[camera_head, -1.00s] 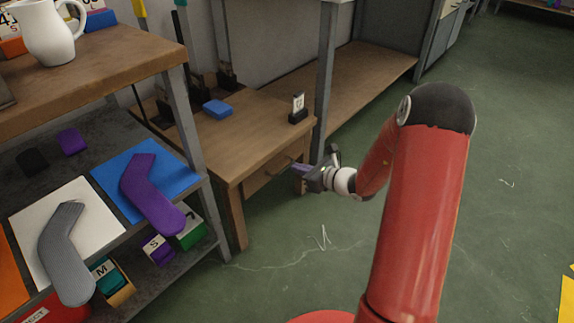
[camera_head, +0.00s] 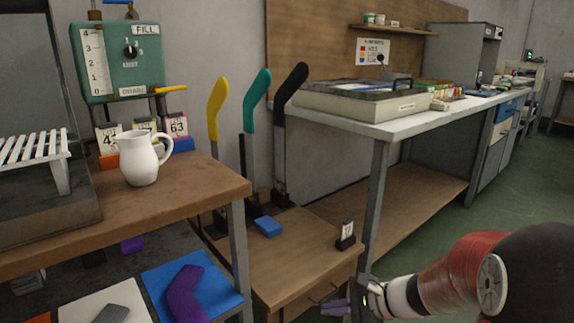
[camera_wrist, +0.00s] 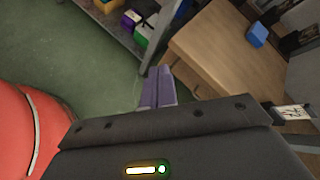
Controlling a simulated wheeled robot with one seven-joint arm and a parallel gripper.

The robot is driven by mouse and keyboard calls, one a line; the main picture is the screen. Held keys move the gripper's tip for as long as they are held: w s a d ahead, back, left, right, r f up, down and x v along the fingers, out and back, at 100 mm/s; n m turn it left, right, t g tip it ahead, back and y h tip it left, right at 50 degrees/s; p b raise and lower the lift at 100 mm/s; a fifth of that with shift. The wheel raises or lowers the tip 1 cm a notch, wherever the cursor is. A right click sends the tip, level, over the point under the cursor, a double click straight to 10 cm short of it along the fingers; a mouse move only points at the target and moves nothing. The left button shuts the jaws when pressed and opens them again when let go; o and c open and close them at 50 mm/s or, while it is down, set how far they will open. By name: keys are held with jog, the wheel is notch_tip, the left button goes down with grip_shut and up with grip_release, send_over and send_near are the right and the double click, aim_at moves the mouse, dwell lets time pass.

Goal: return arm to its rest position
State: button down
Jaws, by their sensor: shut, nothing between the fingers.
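My gripper (camera_head: 336,308) shows at the bottom of the head view, in front of the small wooden table (camera_head: 290,262). Its purple fingers (camera_wrist: 158,88) are together in the wrist view, with nothing between them. My red arm (camera_head: 462,268) reaches in from the lower right and is bent. In the wrist view the fingers point toward the floor beside the small table's edge, apart from the table.
A blue block (camera_head: 268,226) and a small card holder (camera_head: 346,236) stand on the small table. A white pitcher (camera_head: 140,158) stands on the wooden shelf top at left. A long workbench (camera_head: 400,124) runs behind. Green floor (camera_head: 440,225) is open at right.

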jog(key=s+d+r+n+h+p, duration=0.2)
jog(key=s+r+n+h, duration=0.3)
jog(key=s+r+n, duration=0.3)
jog(key=s+d+r+n+h+p, duration=0.2)
jog(key=s+r+n+h, duration=0.3)
jog(key=s+r+n, duration=0.3)
jog(key=shift+s+d+t+p, duration=0.4)
jog(key=shift+s+p, duration=0.4)
jog(key=shift+s, duration=0.35)
jog(key=shift+r, duration=0.1)
